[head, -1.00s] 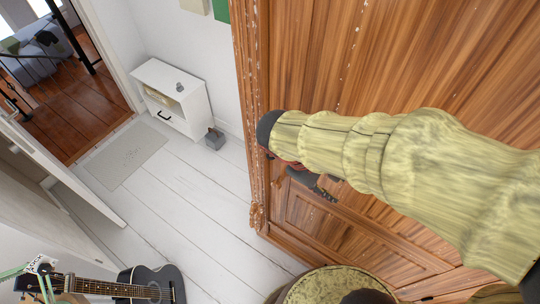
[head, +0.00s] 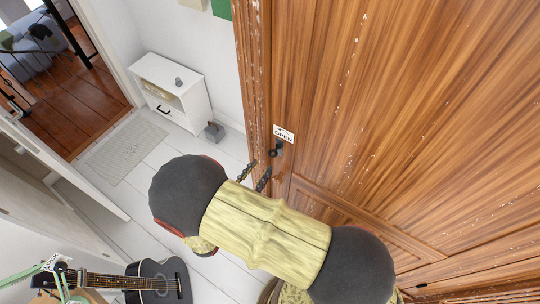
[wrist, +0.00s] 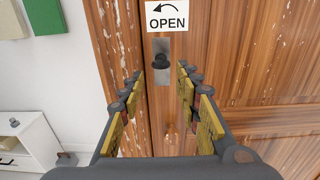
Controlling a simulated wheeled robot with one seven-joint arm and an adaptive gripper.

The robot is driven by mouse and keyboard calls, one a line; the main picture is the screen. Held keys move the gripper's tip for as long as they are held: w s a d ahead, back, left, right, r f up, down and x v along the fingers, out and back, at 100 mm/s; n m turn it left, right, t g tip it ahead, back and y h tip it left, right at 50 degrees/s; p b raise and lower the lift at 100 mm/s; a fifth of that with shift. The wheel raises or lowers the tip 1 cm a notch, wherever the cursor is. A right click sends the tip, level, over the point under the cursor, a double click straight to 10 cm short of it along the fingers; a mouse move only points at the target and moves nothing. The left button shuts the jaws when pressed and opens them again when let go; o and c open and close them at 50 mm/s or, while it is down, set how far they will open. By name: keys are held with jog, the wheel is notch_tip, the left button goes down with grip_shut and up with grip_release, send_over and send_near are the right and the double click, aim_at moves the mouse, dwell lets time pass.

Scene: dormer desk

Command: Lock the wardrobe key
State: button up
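The wardrobe (head: 400,110) is a tall wooden cabinet with streaked brown doors. Its dark key (head: 273,153) sits in a lock on the door near the left edge. In the wrist view the key (wrist: 160,61) shows as a dark round knob on a grey lock plate (wrist: 166,72), below a white OPEN sign (wrist: 167,16) with an arrow curving left. My gripper (head: 254,172) is open and empty. In the wrist view its fingers (wrist: 162,76) spread to either side of the key, with the key ahead between the tips, apparently not touched.
A small white cabinet (head: 168,90) stands by the wall at the left, with a grey object (head: 214,131) on the floor beside it. A black guitar (head: 158,283) is at the lower left. White floor lies left of the wardrobe.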

aim_at(270, 156)
jog(key=x, duration=0.6)
jog(key=shift+w+d, duration=0.25)
jog(key=shift+w, duration=0.05)
jog(key=shift+c, duration=0.7)
grip_shut()
